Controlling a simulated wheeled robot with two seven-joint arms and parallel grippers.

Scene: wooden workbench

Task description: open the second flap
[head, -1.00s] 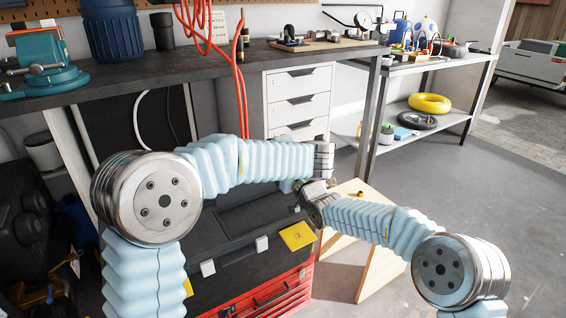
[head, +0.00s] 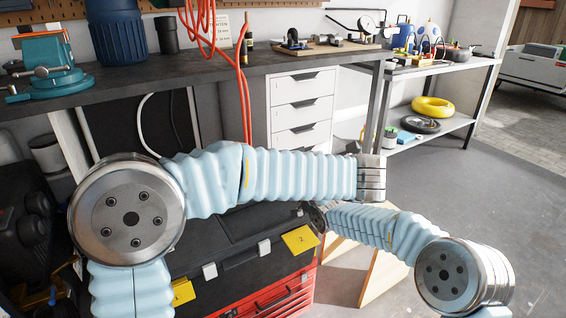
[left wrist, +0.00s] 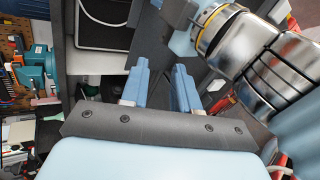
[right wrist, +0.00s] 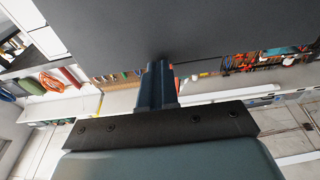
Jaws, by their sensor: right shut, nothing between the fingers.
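A black-topped tool chest (head: 225,258) with red drawers (head: 268,302) stands below the bench in the head view. A yellow label marked 2 (head: 299,240) and another yellow label (head: 183,292) sit on its front edge beside grey latches. My arms hide part of its top, so I cannot tell how the second flap stands. My left gripper (left wrist: 160,88) is open and empty in the left wrist view, fingers apart. My right gripper (right wrist: 157,85) is shut and empty, beside a broad dark panel (right wrist: 150,30) that I cannot identify for sure. Both grippers are hidden in the head view.
A dark workbench (head: 200,72) runs behind, with a teal vise (head: 45,70) and a blue bin (head: 117,30). A wooden stand (head: 378,275) is beside the chest. The floor at right is clear.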

